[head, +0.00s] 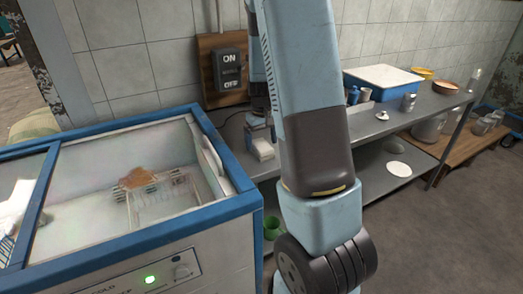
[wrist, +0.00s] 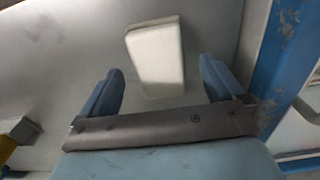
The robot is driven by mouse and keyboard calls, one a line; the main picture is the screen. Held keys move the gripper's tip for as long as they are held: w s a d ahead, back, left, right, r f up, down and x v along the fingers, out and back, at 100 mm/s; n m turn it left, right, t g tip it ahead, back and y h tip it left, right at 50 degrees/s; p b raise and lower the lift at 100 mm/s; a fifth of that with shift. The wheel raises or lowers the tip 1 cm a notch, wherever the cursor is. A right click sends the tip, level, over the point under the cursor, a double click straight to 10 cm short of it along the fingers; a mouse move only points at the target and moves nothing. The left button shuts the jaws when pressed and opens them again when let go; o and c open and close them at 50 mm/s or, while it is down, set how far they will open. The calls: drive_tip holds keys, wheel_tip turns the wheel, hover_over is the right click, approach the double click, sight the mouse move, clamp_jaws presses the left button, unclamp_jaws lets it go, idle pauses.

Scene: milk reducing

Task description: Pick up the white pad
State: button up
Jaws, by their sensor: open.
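The white pad (wrist: 155,52) is a pale rectangular block lying on a grey metal surface in the wrist view. In the head view it shows as a small white block (head: 262,151) on the shelf top, just right of the freezer and partly behind my arm. My gripper (wrist: 160,82) is open in the wrist view. The pad lies ahead of and between its two blue fingers, with gaps on both sides. Nothing is held. In the head view my arm covers most of the gripper.
A blue-edged freezer (head: 250,198) stands close on the left; its blue frame (wrist: 270,60) borders the right of the wrist view. A yellow and grey object (wrist: 12,135) is at the wrist view's left edge. A blue tray with a white top (head: 385,77) sits further right.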

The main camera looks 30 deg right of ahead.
drive_tip(key=shift+f, duration=1.2)
drive_tip(key=shift+c, duration=0.3)
drive_tip(key=c, duration=1.2)
drive_tip(key=shift+r, duration=0.5)
wheel_tip(320, 180, up, 3)
drive_tip(key=shift+f, duration=0.2)
drive_tip(key=s+r, duration=0.3)
drive_tip(key=s+a+r, duration=0.1)
drive_tip(key=r, duration=0.1)
drive_tip(key=shift+s, duration=0.2)
drive_tip(key=s+a+r, duration=0.1)
drive_tip(key=s+r, duration=0.3)
drive_tip(key=s, duration=0.5)
drive_tip(key=shift+s+a+r, duration=0.15)
drive_tip(key=shift+a+r, duration=0.05)
drive_tip(key=shift+a, duration=0.15)
